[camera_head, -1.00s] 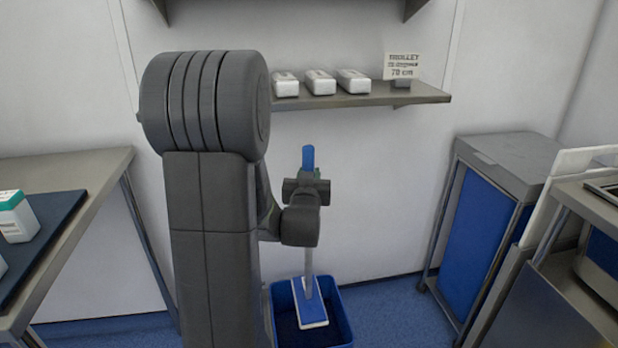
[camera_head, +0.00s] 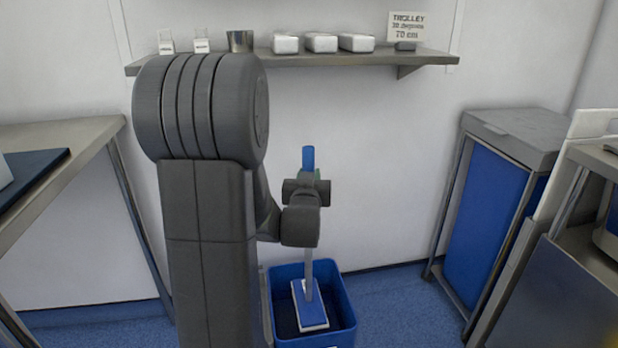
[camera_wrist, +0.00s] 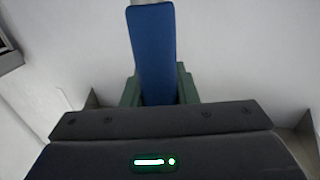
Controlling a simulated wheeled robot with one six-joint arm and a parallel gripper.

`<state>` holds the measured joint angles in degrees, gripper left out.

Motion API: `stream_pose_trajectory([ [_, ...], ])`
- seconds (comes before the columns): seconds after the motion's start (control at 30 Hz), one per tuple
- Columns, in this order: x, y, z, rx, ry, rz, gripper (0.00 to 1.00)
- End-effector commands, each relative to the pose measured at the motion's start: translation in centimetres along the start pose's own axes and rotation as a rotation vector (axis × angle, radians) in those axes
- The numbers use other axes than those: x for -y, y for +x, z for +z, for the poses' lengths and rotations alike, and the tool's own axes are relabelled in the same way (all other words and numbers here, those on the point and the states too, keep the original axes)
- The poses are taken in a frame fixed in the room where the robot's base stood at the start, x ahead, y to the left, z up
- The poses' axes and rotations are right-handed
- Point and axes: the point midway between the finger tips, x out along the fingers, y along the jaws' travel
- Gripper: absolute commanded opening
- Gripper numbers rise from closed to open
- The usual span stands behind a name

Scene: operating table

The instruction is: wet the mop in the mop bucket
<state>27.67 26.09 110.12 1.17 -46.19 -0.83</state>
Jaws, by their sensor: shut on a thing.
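The mop shows its blue handle top (camera_head: 308,158), a grey pole and a flat blue head with a white edge (camera_head: 310,306). My gripper (camera_head: 309,188) is shut on the mop handle, which stands nearly upright; the handle also shows between the green fingers in the wrist view (camera_wrist: 152,55). The blue mop bucket (camera_head: 342,318) stands on the floor below. The mop head appears over or inside the bucket's opening; its exact height against the bucket floor cannot be told. Any water in the dark inside is not clear.
A wall shelf (camera_head: 430,58) with white boxes, a metal cup and a sign is behind. A steel table (camera_head: 75,140) stands at the left. A blue-sided cart (camera_head: 490,235) and a metal trolley (camera_head: 545,300) stand at the right. Blue floor is free between bucket and cart.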

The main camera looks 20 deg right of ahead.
Motion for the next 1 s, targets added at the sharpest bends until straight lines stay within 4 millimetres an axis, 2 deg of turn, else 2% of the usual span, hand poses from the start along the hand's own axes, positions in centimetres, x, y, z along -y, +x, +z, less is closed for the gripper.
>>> stream_pose_trajectory([
  [0.03,0.0,0.0,1.0,-0.004,0.000,0.000,0.04],
  [0.17,0.0,0.1,2.0,-0.001,0.000,0.000,0.04],
  [1.0,0.0,0.0,11.5,0.000,0.000,0.000,0.04],
])
